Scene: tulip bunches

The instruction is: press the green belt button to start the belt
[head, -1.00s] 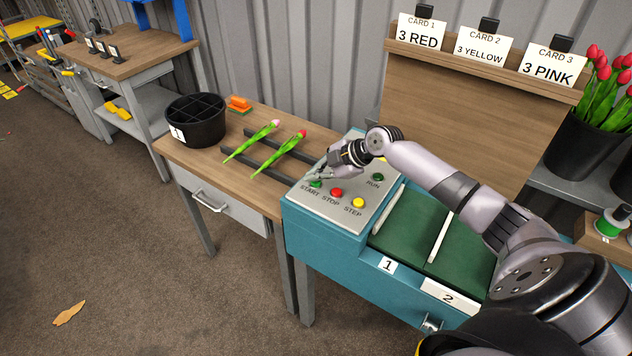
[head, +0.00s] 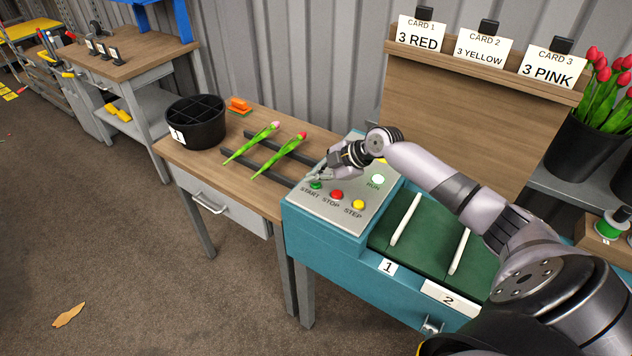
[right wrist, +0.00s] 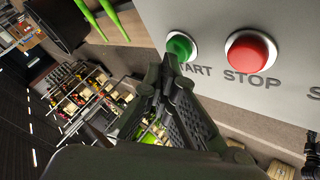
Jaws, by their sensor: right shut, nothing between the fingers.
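The green START button (head: 316,185) is at the left of the grey control panel (head: 326,209) on the teal belt machine. It also shows in the right wrist view (right wrist: 181,46). My right gripper (head: 318,177) is shut and empty, its fingertips at the green button, covering part of its lower edge in the wrist view. Whether they touch it I cannot tell. The RUN lamp (head: 378,180) glows bright. The green belt (head: 427,238) with white dividers lies right of the panel. My left gripper is not in view.
Red STOP (head: 337,195) and yellow STEP (head: 358,204) buttons sit beside START. Two tulips (head: 252,143) lie across dark rails on the wooden table, near a black divided bucket (head: 195,121). A card board (head: 470,110) stands behind the belt.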

